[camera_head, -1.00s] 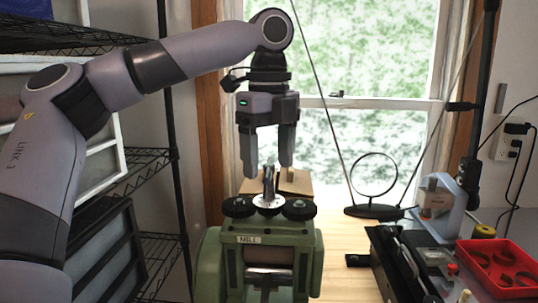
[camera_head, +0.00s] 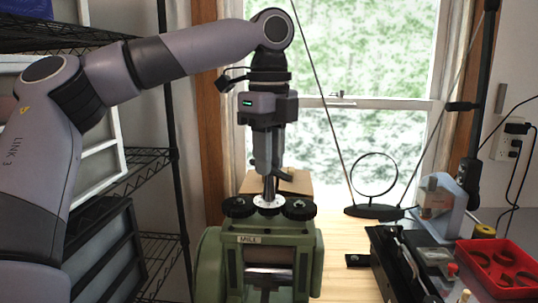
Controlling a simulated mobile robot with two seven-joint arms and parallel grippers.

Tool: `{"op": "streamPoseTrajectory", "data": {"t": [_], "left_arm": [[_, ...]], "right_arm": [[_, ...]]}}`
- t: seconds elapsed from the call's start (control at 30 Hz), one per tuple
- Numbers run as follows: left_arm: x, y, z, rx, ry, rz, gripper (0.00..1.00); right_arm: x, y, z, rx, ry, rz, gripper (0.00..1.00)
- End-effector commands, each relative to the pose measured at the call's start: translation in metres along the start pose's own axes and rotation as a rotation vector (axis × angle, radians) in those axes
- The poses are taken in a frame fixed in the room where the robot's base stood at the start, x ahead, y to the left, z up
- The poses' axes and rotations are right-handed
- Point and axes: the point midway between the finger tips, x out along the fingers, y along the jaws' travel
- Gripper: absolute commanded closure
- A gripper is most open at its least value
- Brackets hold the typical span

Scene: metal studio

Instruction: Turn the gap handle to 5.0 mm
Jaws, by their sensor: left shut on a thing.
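The green rolling mill (camera_head: 258,262) with a "MILL" label stands at the bottom centre. On its top sit two dark round knobs, with a silver dial disc (camera_head: 268,202) between them. The gap handle (camera_head: 269,187), an upright grey metal post, rises from the disc. My left gripper (camera_head: 268,172) points straight down above the mill, its fingers shut on the top of the handle. The dial's marks are too small to read. My right gripper is not in view.
A wooden bench (camera_head: 343,250) carries the mill. A ring stand (camera_head: 375,210), a red tray (camera_head: 500,268) and a dark rack of tools (camera_head: 400,262) are to the right. Black wire shelving (camera_head: 150,160) is at the left. A cardboard box (camera_head: 290,182) stands behind the mill.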

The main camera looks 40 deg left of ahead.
Motion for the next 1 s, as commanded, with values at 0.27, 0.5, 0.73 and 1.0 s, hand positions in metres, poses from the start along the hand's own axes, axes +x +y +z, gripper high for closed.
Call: {"op": "streamPoseTrajectory", "data": {"t": [0.27, 0.5, 0.73, 1.0], "left_arm": [[-0.0006, 0.0001, -0.0001, -0.253, -0.002, -0.001, 1.0], [-0.0007, 0.0001, -0.0002, -0.48, -0.001, -0.002, 1.0], [-0.0003, 0.0, -0.0001, -0.699, -0.001, -0.001, 1.0], [-0.0003, 0.0001, -0.0002, -0.954, -0.001, -0.001, 1.0]], "right_arm": [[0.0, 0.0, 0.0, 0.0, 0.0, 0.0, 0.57], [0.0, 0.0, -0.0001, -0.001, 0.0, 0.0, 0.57], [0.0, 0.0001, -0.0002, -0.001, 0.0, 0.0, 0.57], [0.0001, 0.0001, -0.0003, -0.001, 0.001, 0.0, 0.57]]}}
